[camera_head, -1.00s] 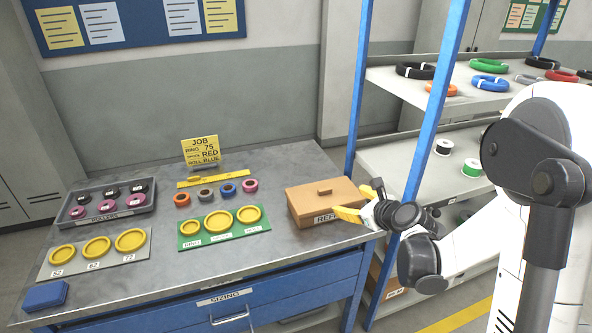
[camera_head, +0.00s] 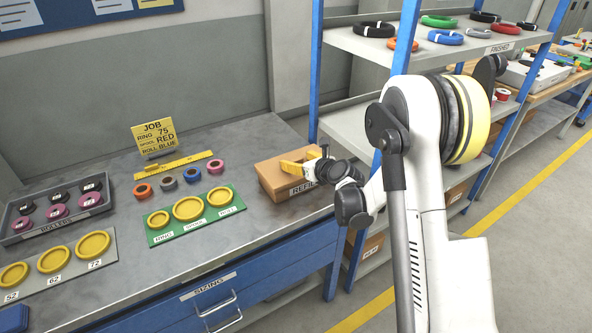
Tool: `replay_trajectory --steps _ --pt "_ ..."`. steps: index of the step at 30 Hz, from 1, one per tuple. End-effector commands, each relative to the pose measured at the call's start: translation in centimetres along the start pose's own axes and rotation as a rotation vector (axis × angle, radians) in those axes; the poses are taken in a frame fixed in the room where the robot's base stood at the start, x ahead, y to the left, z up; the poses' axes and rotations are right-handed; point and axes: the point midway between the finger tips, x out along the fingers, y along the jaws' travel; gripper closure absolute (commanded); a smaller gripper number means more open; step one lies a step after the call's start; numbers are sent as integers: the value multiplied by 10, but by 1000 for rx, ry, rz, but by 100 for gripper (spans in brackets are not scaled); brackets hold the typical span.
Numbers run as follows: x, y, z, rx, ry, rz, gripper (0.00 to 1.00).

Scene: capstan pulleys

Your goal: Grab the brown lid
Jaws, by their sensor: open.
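The brown lid (camera_head: 268,170) sits on top of a brown box (camera_head: 277,191) at the right end of the workbench. I cannot tell whether the fingers touch the lid or the handle.
The workbench (camera_head: 190,255) also bears a grey roller tray (camera_head: 60,228), a green board (camera_head: 165,238) with yellow rings, small coloured rolls and a yellow job sign (camera_head: 154,136). A blue-framed shelf (camera_head: 316,70) stands close on the right.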

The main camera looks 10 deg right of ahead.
Motion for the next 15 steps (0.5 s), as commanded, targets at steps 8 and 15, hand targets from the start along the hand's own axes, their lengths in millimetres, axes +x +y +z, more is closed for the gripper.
replay_trajectory --steps 8,15 --pt "10 0 1 0 0 0 30" --pt "10 0 1 0 0 0 84"
